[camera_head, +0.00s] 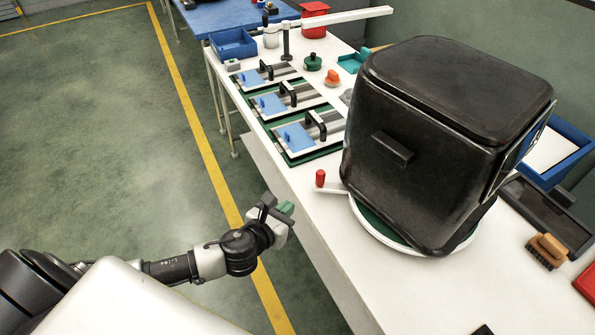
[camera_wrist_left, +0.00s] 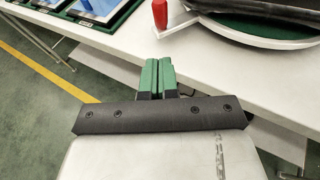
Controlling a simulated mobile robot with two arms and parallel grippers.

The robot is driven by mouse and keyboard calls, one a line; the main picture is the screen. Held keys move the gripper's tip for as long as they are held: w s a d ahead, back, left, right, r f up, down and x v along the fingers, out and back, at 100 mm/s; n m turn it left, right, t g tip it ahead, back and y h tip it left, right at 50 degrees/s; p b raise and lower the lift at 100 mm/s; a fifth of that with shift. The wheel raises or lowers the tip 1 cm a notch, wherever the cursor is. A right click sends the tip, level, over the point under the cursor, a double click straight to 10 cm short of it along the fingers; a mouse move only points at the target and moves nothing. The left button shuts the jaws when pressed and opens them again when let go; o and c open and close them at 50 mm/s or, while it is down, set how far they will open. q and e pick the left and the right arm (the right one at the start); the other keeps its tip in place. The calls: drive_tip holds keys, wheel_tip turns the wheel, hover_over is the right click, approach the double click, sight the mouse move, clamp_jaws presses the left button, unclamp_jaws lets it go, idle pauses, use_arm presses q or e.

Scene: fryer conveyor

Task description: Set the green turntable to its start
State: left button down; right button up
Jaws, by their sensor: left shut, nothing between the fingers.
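The green turntable (camera_head: 372,217) is a round disc with a white rim on the white table, under a large black fryer box (camera_head: 431,125). A white lever with a red upright knob (camera_head: 320,178) sticks out from its left side. In the left wrist view the turntable (camera_wrist_left: 262,27) shows at the top right, with the red knob (camera_wrist_left: 160,14) at the top middle. My left gripper (camera_head: 287,208), with green fingertips, is shut and empty, off the table's front edge and apart from the knob. My right gripper is not in view.
Several blue-and-white slide fixtures on green mats (camera_head: 306,137) lie farther along the table (camera_head: 330,250). A brush (camera_head: 547,250) and blue bin (camera_head: 566,150) are at the right. The floor on the left is clear.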

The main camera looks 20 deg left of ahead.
use_arm(q)
approach(317, 178)
drive_tip(key=f, duration=0.1)
drive_tip(key=x, duration=0.4)
drive_tip(key=p+x, duration=0.1)
drive_tip(key=x, duration=0.1)
drive_tip(key=shift+d+r, duration=0.15)
drive_tip(key=shift+r, duration=0.2)
drive_tip(key=shift+w, duration=0.65)
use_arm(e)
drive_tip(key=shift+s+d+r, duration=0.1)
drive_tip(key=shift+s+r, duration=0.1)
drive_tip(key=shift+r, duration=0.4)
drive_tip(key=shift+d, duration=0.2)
